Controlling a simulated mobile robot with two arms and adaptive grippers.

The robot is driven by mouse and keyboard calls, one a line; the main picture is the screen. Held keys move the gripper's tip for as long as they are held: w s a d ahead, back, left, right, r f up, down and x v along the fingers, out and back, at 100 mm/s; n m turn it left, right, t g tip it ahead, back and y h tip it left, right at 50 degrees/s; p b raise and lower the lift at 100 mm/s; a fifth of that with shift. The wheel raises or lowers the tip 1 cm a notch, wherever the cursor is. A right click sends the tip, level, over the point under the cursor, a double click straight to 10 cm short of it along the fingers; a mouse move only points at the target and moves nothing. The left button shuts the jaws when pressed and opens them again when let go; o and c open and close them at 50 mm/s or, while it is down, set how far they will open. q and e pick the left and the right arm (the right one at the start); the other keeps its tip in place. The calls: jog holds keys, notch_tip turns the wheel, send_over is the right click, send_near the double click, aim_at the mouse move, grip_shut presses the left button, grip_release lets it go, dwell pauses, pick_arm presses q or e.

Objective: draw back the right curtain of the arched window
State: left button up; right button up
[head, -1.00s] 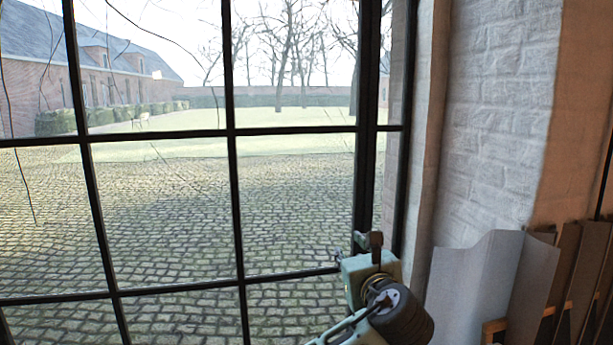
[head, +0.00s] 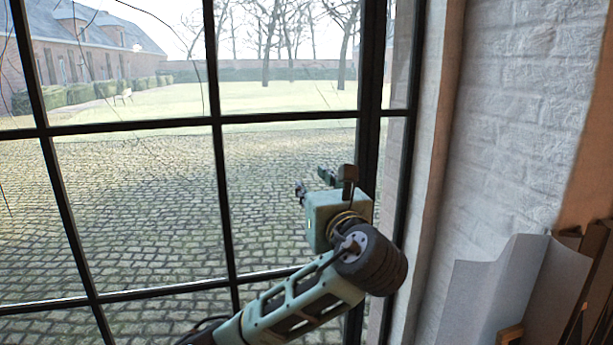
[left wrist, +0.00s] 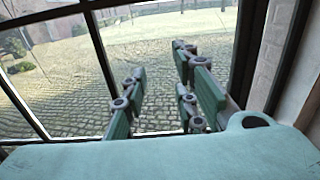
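The window (head: 218,120) has dark bars and large panes and fills most of the head view; no arch shows. A pale grey folded sheet (head: 505,290) stands at the lower right, right of the window frame; I cannot tell whether it is the curtain. My left gripper (head: 312,184) is raised in front of the panes, left of the thick dark upright and apart from the grey sheet. In the left wrist view its fingers (left wrist: 158,92) are spread with nothing between them. My right gripper is not in view.
A white brick wall (head: 520,120) borders the window on the right. Brown upright boards (head: 590,275) and a small wooden piece (head: 509,334) are at the lower right. A cobbled yard and lawn show through the glass.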

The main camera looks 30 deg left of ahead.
aim_at(306, 181)
pick_arm(q)
jog(key=p+x, duration=0.1)
jog(key=x, duration=0.3)
jog(key=shift+w+a, duration=0.1)
jog(key=shift+a, duration=0.15)
jog(key=shift+w+a+f, duration=0.1)
jog(key=shift+w+a, duration=0.05)
jog(key=shift+c, duration=0.3)
grip_shut()
